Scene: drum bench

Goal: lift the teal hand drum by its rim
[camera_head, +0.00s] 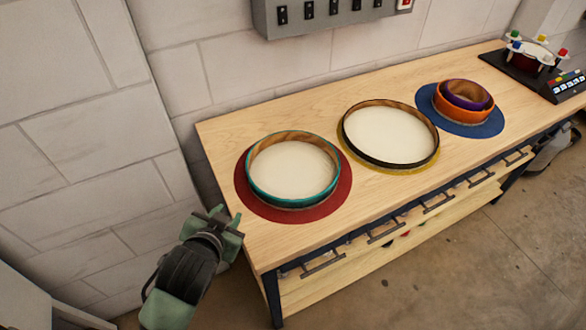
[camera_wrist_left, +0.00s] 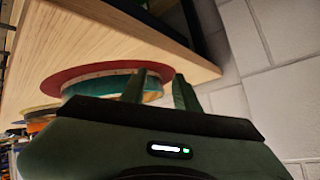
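The teal hand drum (camera_head: 293,204) has a teal outer rim, a wooden inner wall and a cream skin. It lies flat on a round red mat (camera_head: 246,196) at the left end of the bench. My left gripper (camera_head: 222,219) is at the bench's left end, to the lower left of the drum and apart from it. Its two fingers stand apart with nothing between them, as the left wrist view (camera_wrist_left: 162,90) also shows. In that view the teal drum (camera_wrist_left: 107,86) is partly hidden behind one finger. My right gripper is in neither view.
A black-rimmed drum (camera_head: 392,163) on a yellow mat and orange and purple bowl-like drums (camera_head: 462,113) on a blue mat stand further right on the wooden bench (camera_head: 235,130). A switch box (camera_head: 330,12) hangs on the wall. Drawer handles (camera_head: 323,264) stick out along the front.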

